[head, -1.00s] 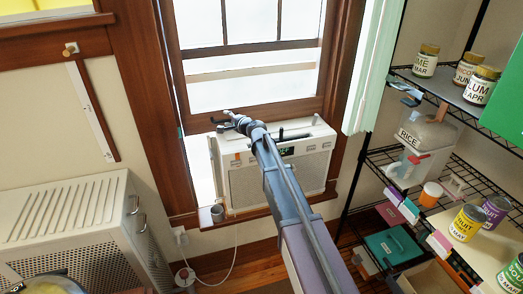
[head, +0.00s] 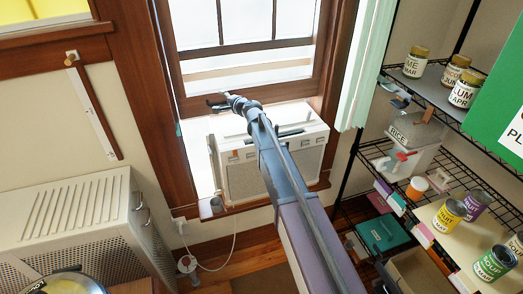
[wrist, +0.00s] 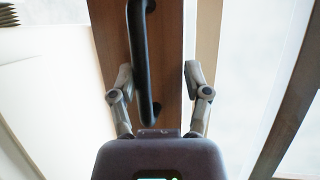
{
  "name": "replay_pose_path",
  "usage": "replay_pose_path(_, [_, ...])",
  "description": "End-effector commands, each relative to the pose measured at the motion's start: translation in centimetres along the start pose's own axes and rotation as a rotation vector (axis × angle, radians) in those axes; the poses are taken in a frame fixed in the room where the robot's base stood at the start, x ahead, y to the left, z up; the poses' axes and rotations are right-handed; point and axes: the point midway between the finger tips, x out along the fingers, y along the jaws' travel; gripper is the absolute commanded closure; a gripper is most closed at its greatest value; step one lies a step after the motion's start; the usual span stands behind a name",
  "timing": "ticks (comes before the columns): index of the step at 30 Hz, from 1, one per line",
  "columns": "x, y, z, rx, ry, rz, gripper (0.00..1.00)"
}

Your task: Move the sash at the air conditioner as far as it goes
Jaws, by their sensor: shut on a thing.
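The sash (head: 290,96) is the lower wooden-framed pane of the window, and its bottom rail stands a little above the white air conditioner (head: 242,182) on the sill. My gripper (head: 218,102) is at the left part of that rail. In the wrist view, my gripper (wrist: 158,72) has its two fingers on either side of a dark bar handle (wrist: 141,55) on the brown wooden rail (wrist: 170,50). It is shut on the handle, which lies nearer the left finger. The exact contact is hard to see. My arm hides part of the air conditioner.
A wire shelf (head: 440,158) with jars and boxes stands at the right, beside a pale green curtain (head: 366,70). A perforated metal cabinet (head: 75,215) is at the lower left. Open space shows between rail and air conditioner.

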Motion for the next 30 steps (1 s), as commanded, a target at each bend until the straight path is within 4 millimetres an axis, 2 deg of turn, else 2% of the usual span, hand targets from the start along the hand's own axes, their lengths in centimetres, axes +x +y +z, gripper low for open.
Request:
replay_pose_path(1, [-0.2,-1.0,0.0,0.002,0.002,-0.002,0.46])
replay_pose_path(10, [-0.7,-3.4,0.2,0.002,0.002,-0.002,0.46])
replay_pose_path(12, [-2.1,-2.9,0.2,0.002,0.003,-0.001,0.46])
replay_pose_path(30, [-10.5,-2.8,0.3,0.0,0.002,0.0,0.46])
